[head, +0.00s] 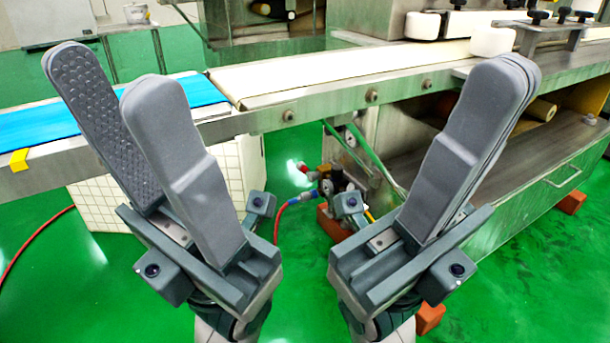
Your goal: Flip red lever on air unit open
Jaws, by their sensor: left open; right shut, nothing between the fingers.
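The air unit (338,182) is small and dark, low down under the conveyor, in the middle of the head view between my two grippers. A small red part (303,167) sticks out at its upper left and looks like the red lever; it is too small to tell its position. My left gripper (114,82) is open and empty, raised well to the left of the unit and nearer to me. My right gripper (508,75) is shut and empty, raised to the right of the unit. Neither gripper touches the unit. My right gripper's base lies close beside the unit in the picture.
A white conveyor (330,73) with a steel side rail runs above the unit. A blue belt (60,122) lies at the left over a white tiled block (95,203). A red hose (278,222) with a blue connector runs to the unit. Green floor in front is open.

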